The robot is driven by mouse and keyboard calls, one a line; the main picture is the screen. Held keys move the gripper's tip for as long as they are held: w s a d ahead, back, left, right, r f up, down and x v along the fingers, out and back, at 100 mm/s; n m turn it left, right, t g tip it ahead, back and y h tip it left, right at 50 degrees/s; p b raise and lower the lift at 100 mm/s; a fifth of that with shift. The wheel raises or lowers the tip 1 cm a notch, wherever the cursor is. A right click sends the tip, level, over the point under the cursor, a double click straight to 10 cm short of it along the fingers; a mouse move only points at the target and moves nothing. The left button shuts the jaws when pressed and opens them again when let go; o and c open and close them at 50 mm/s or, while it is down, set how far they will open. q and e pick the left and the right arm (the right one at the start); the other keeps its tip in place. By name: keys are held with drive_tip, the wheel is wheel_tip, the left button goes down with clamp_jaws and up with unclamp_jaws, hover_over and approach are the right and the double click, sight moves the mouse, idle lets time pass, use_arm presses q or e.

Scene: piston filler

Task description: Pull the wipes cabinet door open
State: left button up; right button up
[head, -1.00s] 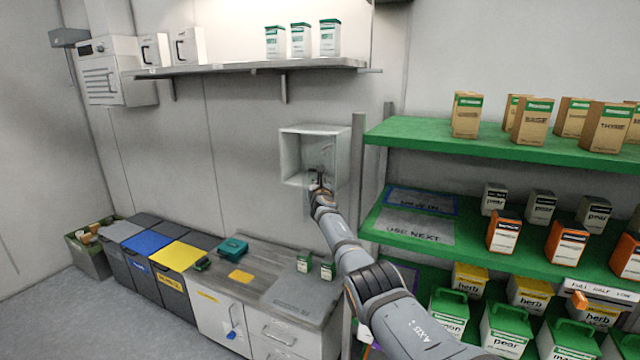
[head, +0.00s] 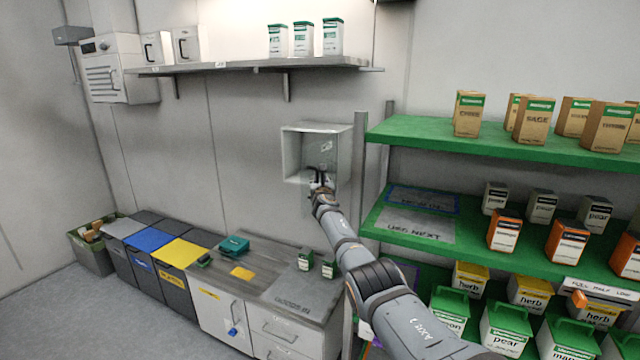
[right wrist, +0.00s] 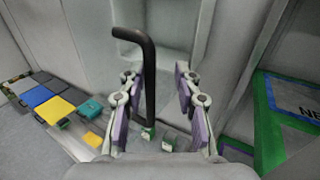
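The wipes cabinet (head: 293,153) is a small white box on the back wall, left of the green shelves. Its see-through door (head: 341,150) seems to stand ajar, with its left side out from the box; the faint pane makes the angle hard to judge. My right gripper (head: 321,181) is at the door's front. In the right wrist view its two fingers (right wrist: 155,76) are apart, and the dark bent door handle (right wrist: 150,95) stands between them, closer to the left finger. I see no clear grip on it. My left gripper is out of view.
A green shelf unit (head: 440,139) with boxes stands close to the right of the cabinet. A wall shelf (head: 250,67) runs above it. A counter (head: 262,262) with small boxes and several lidded bins (head: 180,255) lie below and left. Wall left of the cabinet is clear.

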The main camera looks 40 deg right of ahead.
drive_tip(key=v, duration=1.2)
idle(0.4)
